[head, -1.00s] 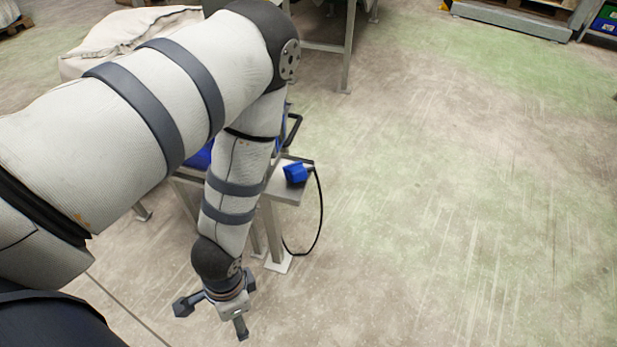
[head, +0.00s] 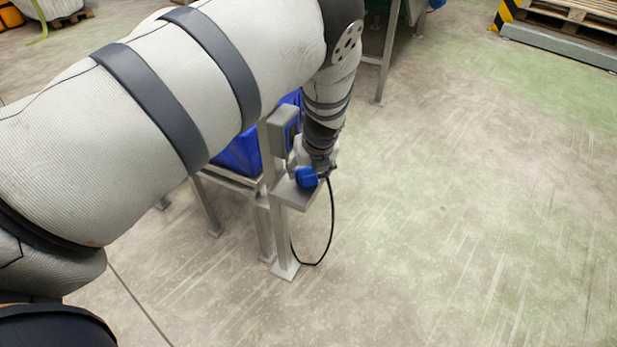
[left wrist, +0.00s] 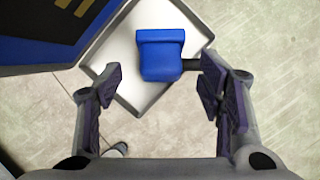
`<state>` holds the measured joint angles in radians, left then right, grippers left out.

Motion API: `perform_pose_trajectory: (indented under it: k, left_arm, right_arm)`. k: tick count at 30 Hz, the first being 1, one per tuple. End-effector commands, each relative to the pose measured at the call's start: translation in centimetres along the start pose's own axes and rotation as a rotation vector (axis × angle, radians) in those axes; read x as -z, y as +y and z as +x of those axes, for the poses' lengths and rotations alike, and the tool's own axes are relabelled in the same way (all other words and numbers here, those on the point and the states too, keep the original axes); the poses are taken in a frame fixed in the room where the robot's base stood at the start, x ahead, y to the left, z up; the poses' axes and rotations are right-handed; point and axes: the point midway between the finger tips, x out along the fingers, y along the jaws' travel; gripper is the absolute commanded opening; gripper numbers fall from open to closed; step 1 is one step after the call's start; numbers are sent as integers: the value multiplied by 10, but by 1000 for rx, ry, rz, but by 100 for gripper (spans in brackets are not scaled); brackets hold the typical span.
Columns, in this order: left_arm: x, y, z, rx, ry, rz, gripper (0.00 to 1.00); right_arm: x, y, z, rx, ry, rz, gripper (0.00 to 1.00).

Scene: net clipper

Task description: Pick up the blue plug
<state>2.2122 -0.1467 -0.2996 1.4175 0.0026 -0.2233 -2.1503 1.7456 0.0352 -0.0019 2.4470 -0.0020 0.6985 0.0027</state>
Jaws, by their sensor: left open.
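The blue plug (head: 306,177) lies on a small grey metal shelf (head: 287,194) on a post, with a black cable running from it. In the left wrist view the plug (left wrist: 160,54) is near the top middle, on the bare shelf plate (left wrist: 125,42). My left gripper (left wrist: 161,85) is open and empty, with one finger on each side of the view. The plug lies between and a little beyond the fingertips, and its cable end points towards the right finger. In the head view the fingers are mostly hidden behind the plug and wrist. My right gripper is out of view.
A grey box (head: 283,130) stands on the post beside the shelf. A blue bin (head: 238,157) sits on a metal stand to the left. The cable (head: 332,225) hangs in a loop below the shelf. The floor to the right is clear.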

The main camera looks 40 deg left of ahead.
Motion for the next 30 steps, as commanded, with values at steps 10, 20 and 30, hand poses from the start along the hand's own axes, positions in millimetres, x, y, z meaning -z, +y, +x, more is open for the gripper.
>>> perform_pose_trajectory:
  k: [10,20,30]
  left_arm:
    - [1,0,28,-1,1,-1,62]
    - [2,0,28,-1,2,-1,12]
    - [-1,-1,14,3,-2,-4,12]
  right_arm:
    - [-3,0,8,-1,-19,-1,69]
    - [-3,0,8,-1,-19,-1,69]
    - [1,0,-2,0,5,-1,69]
